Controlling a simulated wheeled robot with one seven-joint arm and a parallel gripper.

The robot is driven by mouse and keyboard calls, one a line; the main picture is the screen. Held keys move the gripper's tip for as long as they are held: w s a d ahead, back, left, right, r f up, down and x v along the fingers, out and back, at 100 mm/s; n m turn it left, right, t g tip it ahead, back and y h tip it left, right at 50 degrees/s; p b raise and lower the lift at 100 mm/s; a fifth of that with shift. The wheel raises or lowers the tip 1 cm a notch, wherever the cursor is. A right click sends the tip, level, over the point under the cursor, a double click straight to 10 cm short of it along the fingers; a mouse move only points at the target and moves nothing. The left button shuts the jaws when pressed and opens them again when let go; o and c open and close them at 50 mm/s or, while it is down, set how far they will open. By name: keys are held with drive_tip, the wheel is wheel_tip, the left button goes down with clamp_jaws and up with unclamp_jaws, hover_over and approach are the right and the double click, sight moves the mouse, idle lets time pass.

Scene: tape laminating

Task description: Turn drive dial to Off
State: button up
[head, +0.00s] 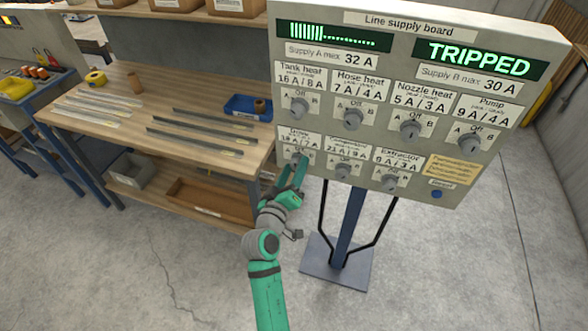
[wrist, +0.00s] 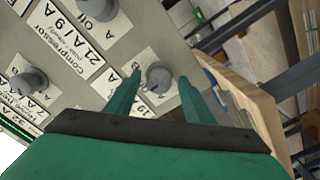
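The drive dial (head: 299,158) is the grey knob at the lower left of the Line supply board, partly hidden by my gripper in the head view. In the wrist view the dial (wrist: 159,77) shows between my two green fingers, with a gap on each side. Its pointer setting is too small to tell. My gripper (head: 300,163) is open at the dial, and it shows large in the wrist view (wrist: 160,78). Whether the fingertips reach around the knob or stop short of it, I cannot tell.
The Line supply board (head: 397,55) reads TRIPPED on its right display. The compressor dial (head: 343,171) and extractor dial (head: 390,183) sit right of the drive dial, tank heat dial (head: 299,107) above. A wooden workbench (head: 100,125) stands close on the left.

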drive_tip(key=v, duration=1)
drive_tip(key=shift+s+a, duration=0.15)
drive_tip(key=shift+s, duration=0.25)
drive_tip(key=s+f+g+y, duration=0.2)
drive_tip(key=s+f+y, duration=0.3)
drive_tip(key=s+f, duration=1.1)
drive_tip(key=s+d+r+m, duration=0.1)
drive_tip(key=s+r+m, duration=0.1)
drive_tip(key=s, duration=0.8)
drive_tip(key=s+d+r+m, duration=0.2)
drive_tip(key=s+r+m, duration=0.1)
drive_tip(key=s, duration=0.8)
drive_tip(key=shift+s+d+r+y, duration=0.3)
drive_tip(key=shift+r, duration=0.35)
drive_tip(key=shift+w, duration=0.15)
